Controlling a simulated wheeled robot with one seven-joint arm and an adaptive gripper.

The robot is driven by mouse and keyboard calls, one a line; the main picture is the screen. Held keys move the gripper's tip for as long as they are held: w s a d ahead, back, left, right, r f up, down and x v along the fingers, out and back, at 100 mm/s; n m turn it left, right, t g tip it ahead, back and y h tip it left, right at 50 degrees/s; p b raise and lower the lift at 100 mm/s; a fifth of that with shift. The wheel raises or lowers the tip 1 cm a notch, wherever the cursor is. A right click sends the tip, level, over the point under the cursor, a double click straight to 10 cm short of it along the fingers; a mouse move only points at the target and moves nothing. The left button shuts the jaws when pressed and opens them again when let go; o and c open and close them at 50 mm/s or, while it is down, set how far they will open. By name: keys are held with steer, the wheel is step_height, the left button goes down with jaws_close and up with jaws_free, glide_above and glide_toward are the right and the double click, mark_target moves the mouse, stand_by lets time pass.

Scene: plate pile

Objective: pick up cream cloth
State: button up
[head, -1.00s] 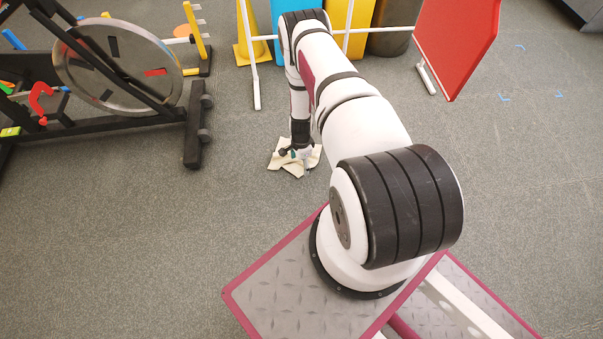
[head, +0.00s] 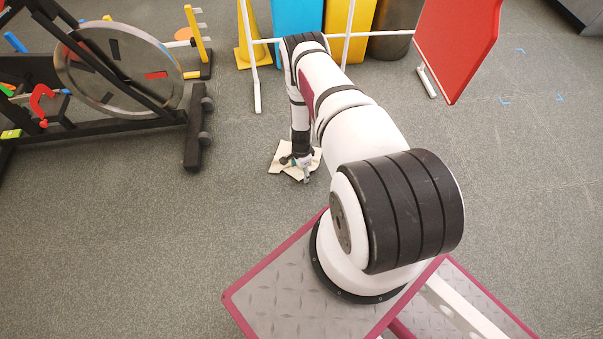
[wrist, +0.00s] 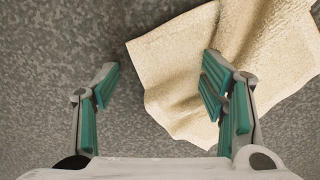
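The cream cloth (head: 281,161) lies crumpled on the grey floor, in front of my base and a little left of it in the head view. In the wrist view the cloth (wrist: 185,60) fills the upper right, with a fold near the right finger. My gripper (wrist: 158,82) is open, its green-padded fingers wide apart. The right finger overlaps the cloth's lower part; the left finger is over bare floor, left of the cloth. In the head view my gripper (head: 302,167) is low at the cloth and hides part of it. Whether it touches the cloth, I cannot tell.
A black frame with a round clear disc (head: 120,70) stands at the left. A yellow cone (head: 250,45), white poles, coloured bins and a red panel (head: 453,45) are at the back. The floor around the cloth is clear.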

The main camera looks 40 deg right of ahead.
steer(key=shift+s+a+f, duration=0.1)
steer(key=shift+s, duration=0.1)
jaws_close()
step_height(320, 180, up, 12)
steer(key=p, duration=0.8)
steer(key=shift+w, duration=0.15)
step_height(320, 180, up, 18)
steer(key=p, duration=1.1)
